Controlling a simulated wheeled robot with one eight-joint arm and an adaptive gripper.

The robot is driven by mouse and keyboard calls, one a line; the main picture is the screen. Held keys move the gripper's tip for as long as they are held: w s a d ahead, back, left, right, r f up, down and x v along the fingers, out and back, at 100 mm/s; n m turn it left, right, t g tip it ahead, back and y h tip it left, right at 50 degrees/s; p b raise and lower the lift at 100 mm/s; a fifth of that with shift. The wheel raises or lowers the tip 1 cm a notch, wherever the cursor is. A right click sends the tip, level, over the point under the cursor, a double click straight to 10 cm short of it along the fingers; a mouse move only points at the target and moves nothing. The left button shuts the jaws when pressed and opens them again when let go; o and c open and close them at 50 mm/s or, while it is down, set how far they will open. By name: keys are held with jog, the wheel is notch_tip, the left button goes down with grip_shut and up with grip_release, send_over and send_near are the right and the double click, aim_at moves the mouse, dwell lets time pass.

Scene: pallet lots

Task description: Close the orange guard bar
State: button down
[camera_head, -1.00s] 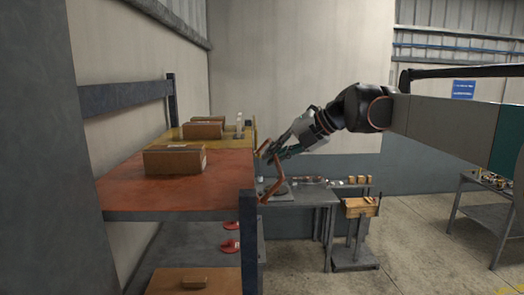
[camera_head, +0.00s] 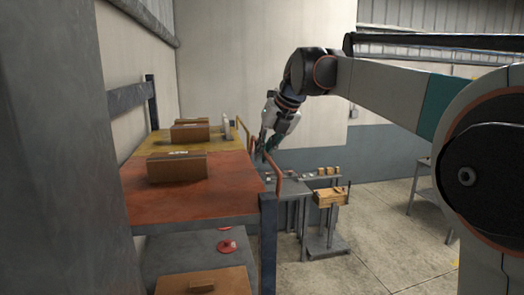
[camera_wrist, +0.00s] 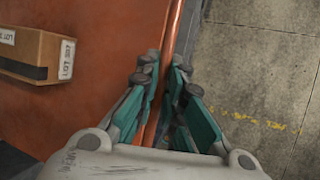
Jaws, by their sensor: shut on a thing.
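The orange guard bar (camera_head: 275,168) stands along the right edge of the upper shelf (camera_head: 225,188) in the head view. Its upper end is at my gripper, and its lower end is near the front post of the rack. In the wrist view the bar (camera_wrist: 171,38) runs between my fingers, along the shelf's edge. My gripper (camera_head: 267,147) is shut on the bar, with a teal-padded finger on each side, as the wrist view (camera_wrist: 165,85) also shows.
A cardboard box (camera_head: 178,167) lies on the orange shelf, left of the bar. Another box (camera_head: 190,131) and a bottle stand on the yellow shelf behind.

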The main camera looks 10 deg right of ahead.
jog(key=shift+s+f, duration=0.1)
jog(key=shift+f, duration=0.05)
jog(key=c, duration=2)
grip_release()
jog(key=shift+o, duration=0.2)
jog(key=shift+a, duration=0.1)
jog(key=v, duration=1.2)
